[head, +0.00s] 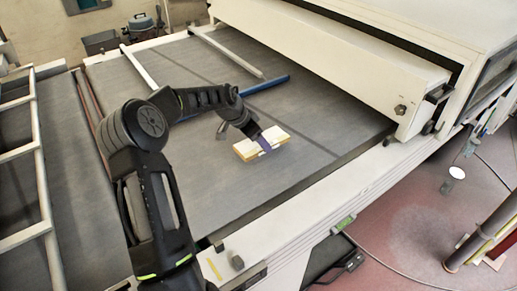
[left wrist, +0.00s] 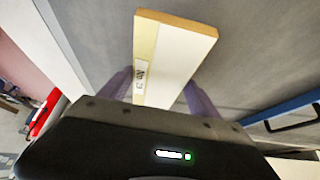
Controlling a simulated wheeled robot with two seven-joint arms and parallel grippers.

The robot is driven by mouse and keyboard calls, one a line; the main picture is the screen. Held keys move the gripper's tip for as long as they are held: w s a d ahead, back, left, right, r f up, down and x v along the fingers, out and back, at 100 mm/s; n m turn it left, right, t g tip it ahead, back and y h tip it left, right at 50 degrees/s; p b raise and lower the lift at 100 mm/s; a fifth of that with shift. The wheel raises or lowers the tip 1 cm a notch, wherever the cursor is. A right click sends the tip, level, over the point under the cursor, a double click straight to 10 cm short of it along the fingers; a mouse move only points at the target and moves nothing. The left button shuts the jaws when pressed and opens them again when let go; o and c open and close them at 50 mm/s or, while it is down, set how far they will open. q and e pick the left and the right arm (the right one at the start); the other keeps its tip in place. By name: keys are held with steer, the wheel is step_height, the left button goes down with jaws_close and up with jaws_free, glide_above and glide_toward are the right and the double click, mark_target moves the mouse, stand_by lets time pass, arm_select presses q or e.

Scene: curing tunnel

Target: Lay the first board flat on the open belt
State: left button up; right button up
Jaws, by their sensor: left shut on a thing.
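The board (head: 246,150) is a small, pale yellow-and-cream slab. It is over the grey open belt (head: 330,165), in front of the white tunnel housing. My left gripper (head: 265,142) is shut on it, with a purple finger across its middle. In the left wrist view the board (left wrist: 172,50) points away between two purple fingers of the left gripper (left wrist: 160,85), and a small printed label shows on its side. I cannot tell whether the board touches the belt. My right gripper is not in view.
The white tunnel housing (head: 330,50) spans the belt at the back right. A blue bar (head: 264,85) crosses the belt behind the board. A white side rail (head: 350,195) runs along the near edge. The belt around the board is clear.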

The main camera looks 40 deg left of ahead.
mark_target(255, 144)
arm_select(q)
steer(key=shift+f, duration=0.15)
steer(key=shift+f+b, duration=0.7)
steer(key=shift+f, duration=1.1)
steer(key=shift+f, duration=0.2)
steer(key=o, duration=1.4)
steer(key=shift+r, duration=0.1)
steer(key=shift+o, duration=0.2)
steer(key=shift+r, duration=0.25)
steer(key=p+v, duration=0.1)
steer(key=v, duration=1)
steer(key=shift+s+r+p, duration=0.25)
steer(key=shift+r+p, duration=0.1)
